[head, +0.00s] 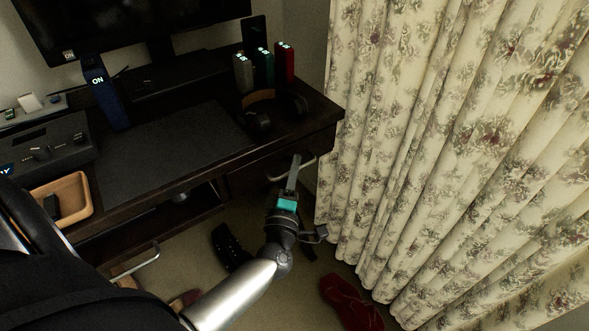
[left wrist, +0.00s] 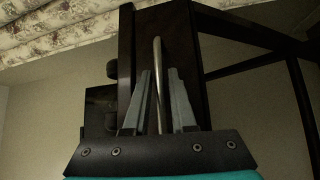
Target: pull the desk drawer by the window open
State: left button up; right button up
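The desk drawer by the window (head: 248,177) is a dark front under the desk's right end, next to the curtain; it looks shut. Its pale bar handle (head: 303,170) is partly behind my left gripper (head: 295,163). In the left wrist view the handle (left wrist: 157,58) runs between the two grey fingers of my left gripper (left wrist: 159,75), with a visible gap on each side. The gripper is open, and the fingers do not appear to press on the bar. The drawer front also shows in the left wrist view (left wrist: 180,50). My right gripper is not in view.
The flowered curtain (head: 400,150) hangs close right of the gripper. Headphones (head: 258,122) and several lit boxes stand on the desk (head: 320,117). A dark shoe (head: 228,245) and a red shoe (head: 350,303) lie on the floor. Another handle (head: 137,262) shows at lower left.

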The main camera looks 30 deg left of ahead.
pick_arm(q)
jog(key=shift+c, duration=0.3)
grip_shut()
dwell(1.0)
